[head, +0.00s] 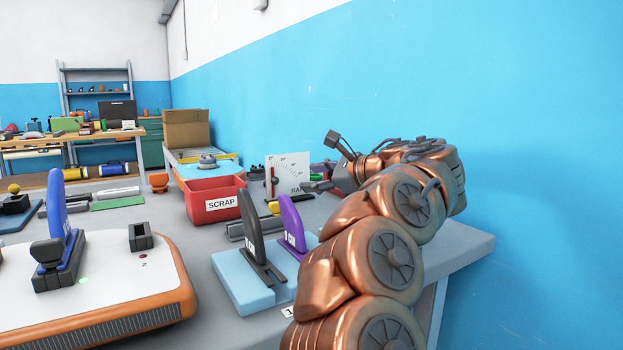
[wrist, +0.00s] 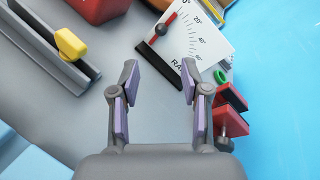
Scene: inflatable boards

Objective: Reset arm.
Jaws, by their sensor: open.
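My copper-coloured arm reaches from the lower right of the head view over the grey table (head: 440,250). My gripper (head: 318,187) is at its far end, partly hidden by the arm. In the wrist view my gripper (wrist: 158,80) is open, with nothing between its two purple-padded fingers. Below it is bare grey tabletop. A white angle scale with a red pointer (head: 287,172) stands just beyond the gripper; it also shows ahead of the fingers in the wrist view (wrist: 195,35).
A red SCRAP bin (head: 215,201) stands left of the scale. A light blue stand (head: 240,284) holds a grey and a purple upright piece (head: 292,225). A red clamp (wrist: 229,115) is right of the fingers. The blue wall (head: 530,150) borders the table's right side.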

